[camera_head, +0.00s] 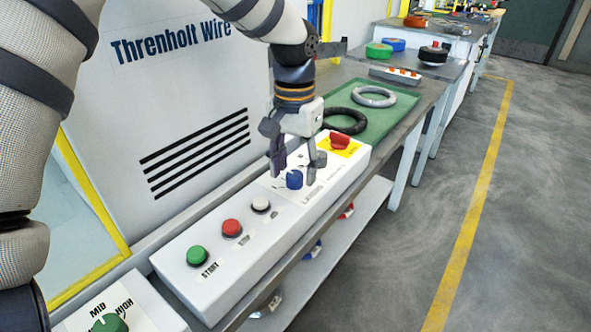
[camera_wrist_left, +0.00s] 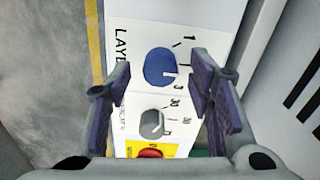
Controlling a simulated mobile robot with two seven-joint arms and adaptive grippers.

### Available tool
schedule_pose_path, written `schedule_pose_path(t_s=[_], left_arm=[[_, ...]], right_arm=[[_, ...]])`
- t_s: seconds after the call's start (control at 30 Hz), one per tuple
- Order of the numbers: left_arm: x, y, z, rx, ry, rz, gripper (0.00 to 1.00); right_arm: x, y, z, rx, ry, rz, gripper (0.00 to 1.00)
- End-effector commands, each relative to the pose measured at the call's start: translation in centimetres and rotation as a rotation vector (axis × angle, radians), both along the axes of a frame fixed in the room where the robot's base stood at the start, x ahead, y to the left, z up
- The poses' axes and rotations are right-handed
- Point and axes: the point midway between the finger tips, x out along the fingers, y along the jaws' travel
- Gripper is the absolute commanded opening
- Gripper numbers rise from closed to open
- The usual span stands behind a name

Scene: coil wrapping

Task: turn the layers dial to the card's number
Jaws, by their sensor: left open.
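The layers dial (camera_head: 294,179) is a blue knob on the white control panel. In the left wrist view the dial (camera_wrist_left: 156,66) has a white pointer mark toward the right of that picture. Printed numbers and ticks stand beside it, partly covered by a finger. My left gripper (camera_head: 295,171) points down over the dial with its fingers apart on either side of it. It also shows in the left wrist view (camera_wrist_left: 159,78), open. I cannot tell whether a finger touches the dial. I see no card that I can read. My right gripper is not in view.
A grey dial (camera_wrist_left: 152,123) and a red knob (camera_head: 340,140) on a yellow plate are close to the blue dial. Green (camera_head: 197,256), red (camera_head: 232,228) and white (camera_head: 261,204) buttons line the panel. A green tray (camera_head: 381,122) with two rings lies behind.

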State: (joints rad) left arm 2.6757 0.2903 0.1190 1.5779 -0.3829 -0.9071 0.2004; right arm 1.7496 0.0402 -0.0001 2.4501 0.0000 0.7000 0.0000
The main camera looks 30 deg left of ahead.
Motion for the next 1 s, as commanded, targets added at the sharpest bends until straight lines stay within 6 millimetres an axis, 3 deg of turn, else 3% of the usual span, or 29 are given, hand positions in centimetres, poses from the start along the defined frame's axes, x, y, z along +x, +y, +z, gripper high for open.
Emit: schedule_pose_path(t_s=[0.1,0.37,0.5,0.6,1.0], left_arm=[[-0.03,-0.03,-1.01,-0.001,0.001,-0.001,0.48],[-0.01,-0.02,-1.1,0.0,-0.002,-0.001,0.48],[-0.01,-0.02,-1.09,0.0,-0.002,-0.001,0.16],[0.0,-0.01,-1.08,0.0,-0.002,-0.001,0.0],[0.01,0.0,-0.87,0.0,-0.004,-0.075,0.0]], right_arm=[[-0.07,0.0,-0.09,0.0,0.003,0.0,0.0],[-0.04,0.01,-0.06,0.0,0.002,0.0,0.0],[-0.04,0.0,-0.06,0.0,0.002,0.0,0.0],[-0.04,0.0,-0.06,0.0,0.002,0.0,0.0],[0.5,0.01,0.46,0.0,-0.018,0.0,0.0]])
